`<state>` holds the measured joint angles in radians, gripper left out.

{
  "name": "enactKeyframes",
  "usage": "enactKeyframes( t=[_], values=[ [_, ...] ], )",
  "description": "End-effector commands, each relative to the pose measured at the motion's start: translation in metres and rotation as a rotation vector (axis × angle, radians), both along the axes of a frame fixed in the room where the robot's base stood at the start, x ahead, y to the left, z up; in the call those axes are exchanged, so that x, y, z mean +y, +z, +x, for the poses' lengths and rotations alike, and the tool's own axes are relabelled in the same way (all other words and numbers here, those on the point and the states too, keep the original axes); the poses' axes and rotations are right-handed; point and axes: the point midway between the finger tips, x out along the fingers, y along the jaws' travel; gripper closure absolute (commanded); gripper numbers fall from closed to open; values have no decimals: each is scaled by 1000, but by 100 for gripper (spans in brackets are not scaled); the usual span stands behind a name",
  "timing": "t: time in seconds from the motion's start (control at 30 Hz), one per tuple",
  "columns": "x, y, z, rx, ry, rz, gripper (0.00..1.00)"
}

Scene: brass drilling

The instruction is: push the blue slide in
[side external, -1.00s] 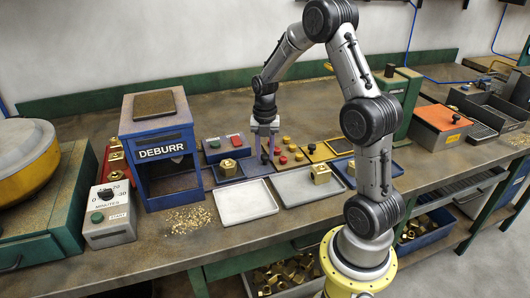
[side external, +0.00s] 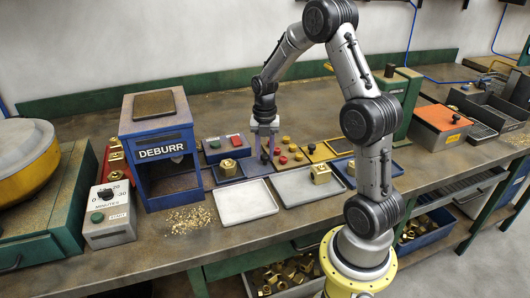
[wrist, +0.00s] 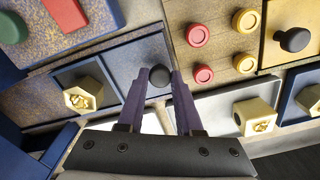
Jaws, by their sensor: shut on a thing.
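The blue slide (wrist: 120,65) is a flat, worn blue plate with a round black knob (wrist: 158,75). In the side external view the slide (side external: 252,169) lies on the bench to the right of the DEBURR box. My gripper (wrist: 158,78) points down with its two purple fingers on either side of the knob, shut on it. In the side external view my gripper (side external: 265,152) is low over the slide, and its fingers partly hide the knob. A brass hex nut (wrist: 83,97) sits in a dark square recess just left of the knob in the wrist view.
The blue DEBURR box (side external: 160,155) stands to the left. A button box (side external: 222,148) is behind. Red and yellow buttons (side external: 289,153) and a yellow plate with a black knob (side external: 312,148) are to the right. Two pale trays (side external: 245,202) (side external: 305,188) lie in front, with another brass nut (side external: 321,173) nearby.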

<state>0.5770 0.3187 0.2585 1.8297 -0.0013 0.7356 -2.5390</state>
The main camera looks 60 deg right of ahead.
Motion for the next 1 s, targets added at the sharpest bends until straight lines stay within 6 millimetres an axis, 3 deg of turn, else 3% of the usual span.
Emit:
enactKeyframes(
  t=[0.17, 0.4, 0.53, 0.97, 1.0],
  values=[
    [21, 1, 23, -5, 9, -1, 100],
    [72, 1, 73, -6, 9, -1, 100],
    [91, 1, 93, -6, 6, -1, 100],
    [104, 2, 105, -11, 0, 1, 100],
    [104, 2, 105, -12, 0, 2, 64]
  ],
)
